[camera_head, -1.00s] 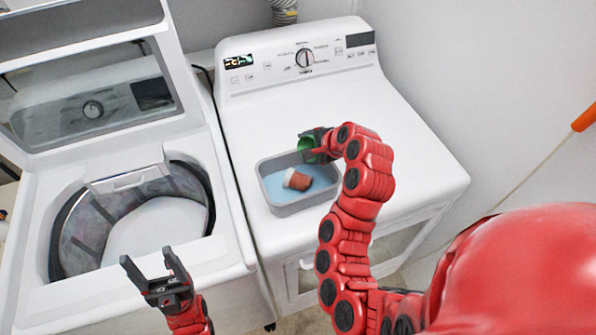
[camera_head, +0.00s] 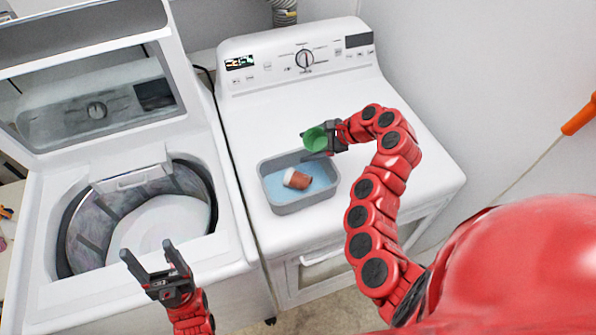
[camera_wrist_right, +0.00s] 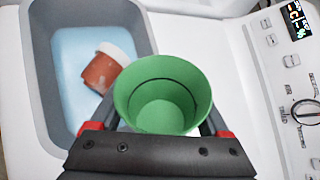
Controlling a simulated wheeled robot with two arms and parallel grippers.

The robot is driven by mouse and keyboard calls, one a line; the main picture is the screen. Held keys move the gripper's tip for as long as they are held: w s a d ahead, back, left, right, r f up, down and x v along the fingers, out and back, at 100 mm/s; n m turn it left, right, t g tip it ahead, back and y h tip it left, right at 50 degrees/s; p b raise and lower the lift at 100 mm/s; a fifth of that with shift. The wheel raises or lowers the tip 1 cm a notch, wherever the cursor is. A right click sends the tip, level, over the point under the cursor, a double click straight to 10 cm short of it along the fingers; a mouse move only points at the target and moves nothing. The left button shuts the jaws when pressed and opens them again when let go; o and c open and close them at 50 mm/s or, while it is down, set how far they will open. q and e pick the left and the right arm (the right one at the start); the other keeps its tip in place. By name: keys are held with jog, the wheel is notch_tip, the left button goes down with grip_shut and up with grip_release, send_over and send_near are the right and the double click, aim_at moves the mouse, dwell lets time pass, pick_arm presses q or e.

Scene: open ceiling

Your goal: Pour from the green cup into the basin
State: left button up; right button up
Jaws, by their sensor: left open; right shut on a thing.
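The green cup (camera_head: 315,139) is in my right gripper (camera_head: 330,139), whose jaws are shut on it. In the head view the cup is tilted, its mouth facing left, near the back right corner of the basin. The grey basin (camera_head: 290,208) sits on the white dryer top and holds light blue liquid and a reddish-brown cup with a white rim (camera_head: 297,179) on its side. In the right wrist view the green cup (camera_wrist_right: 163,98) looks empty, and the basin (camera_wrist_right: 45,100) lies to its left. My left gripper (camera_head: 148,256) is open and empty before the open washer.
The open top-load washer (camera_head: 235,255) stands left, its lid raised. The dryer top (camera_head: 400,150) is clear to the right of the basin. The dryer's control panel (camera_head: 300,60) rises behind. An orange-handled stick (camera_head: 580,115) leans at the far right.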

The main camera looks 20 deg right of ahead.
aim_at(316, 134)
jog(key=shift+w+d+f+y, duration=0.1)
jog(key=shift+d+f+y, duration=0.1)
jog(key=shift+y, duration=0.1)
jog(key=shift+w+d+r+m, duration=0.1)
jog(key=shift+r+m, duration=0.2)
jog(key=shift+w+d+r+m+g+y, duration=0.1)
jog(key=shift+d+r+m+g+y, duration=0.25)
jog(key=shift+y, duration=0.25)
jog(key=shift+w+d+f+y+b, duration=0.15)
jog(key=shift+w+f+y+b, duration=0.2)
jog(key=shift+b, duration=0.3)
jog(key=shift+d+m+g+y+b, duration=0.15)
jog(key=shift+m+g+y+b, duration=0.15)
jog(key=shift+b, duration=0.3)
jog(key=shift+w+d+r+m+y+b, duration=0.15)
jog(key=shift+m+y+b, duration=0.15)
jog(key=shift+b, duration=0.2)
jog(key=shift+d+r, duration=0.15)
jog(key=shift+r, duration=0.1)
jog(key=shift+r+y+b, duration=0.1)
jog(key=shift+y+b, duration=0.35)
jog(key=shift+b, duration=0.05)
jog(key=shift+w+d+r+m, duration=0.2)
jog(key=shift+r+m, duration=0.05)
jog(key=shift+r, duration=0.05)
